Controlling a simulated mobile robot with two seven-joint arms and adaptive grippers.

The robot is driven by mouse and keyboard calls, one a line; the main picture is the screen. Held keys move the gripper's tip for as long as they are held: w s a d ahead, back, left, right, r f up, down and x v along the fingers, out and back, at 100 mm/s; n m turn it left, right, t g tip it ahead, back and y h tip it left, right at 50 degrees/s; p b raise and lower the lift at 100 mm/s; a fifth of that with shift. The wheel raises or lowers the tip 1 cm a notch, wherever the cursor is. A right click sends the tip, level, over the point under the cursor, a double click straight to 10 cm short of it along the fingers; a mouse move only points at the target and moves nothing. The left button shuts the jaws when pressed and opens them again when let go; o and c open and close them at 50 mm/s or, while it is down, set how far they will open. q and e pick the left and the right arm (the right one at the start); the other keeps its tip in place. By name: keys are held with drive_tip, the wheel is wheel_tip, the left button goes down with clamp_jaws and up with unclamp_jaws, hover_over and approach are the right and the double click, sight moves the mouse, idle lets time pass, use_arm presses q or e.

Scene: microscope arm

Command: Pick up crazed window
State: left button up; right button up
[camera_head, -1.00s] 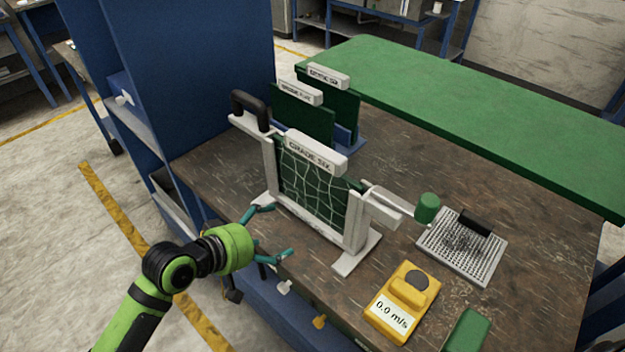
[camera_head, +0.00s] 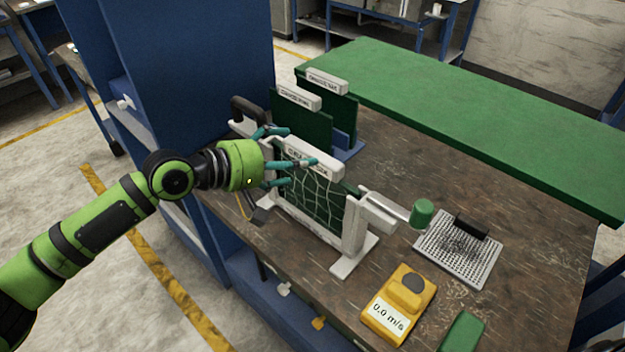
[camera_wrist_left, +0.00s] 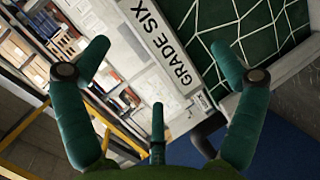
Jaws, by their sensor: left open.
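The crazed window (camera_head: 315,205) is a dark green pane covered with white crack lines. It stands upright in a white frame (camera_head: 354,228) on the bench, with a white "GRADE SIX" label bar (camera_head: 325,167) on its top edge. In the left wrist view the crazed pane (camera_wrist_left: 255,28) and the label bar (camera_wrist_left: 168,50) show large, tilted. My left gripper (camera_head: 298,160) is open, with its teal fingers near the top left of the window, partly covering the label. Whether a finger touches the bar I cannot tell. My right gripper is not in view.
Two more labelled dark green panes (camera_head: 302,128) stand behind. A black handle (camera_head: 248,112) is at the frame's left. A green-ended rod (camera_head: 421,213), a perforated plate (camera_head: 460,252) and a yellow meter (camera_head: 398,303) are at the right. A blue cabinet (camera_head: 190,70) borders the bench's left.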

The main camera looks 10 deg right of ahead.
sight(306, 156)
use_arm(q)
drive_tip(key=shift+x, duration=1.55)
clamp_jaws()
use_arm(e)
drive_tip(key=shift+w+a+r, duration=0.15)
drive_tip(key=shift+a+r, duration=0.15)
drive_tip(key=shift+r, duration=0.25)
use_arm(q)
drive_tip(key=shift+a, duration=0.1)
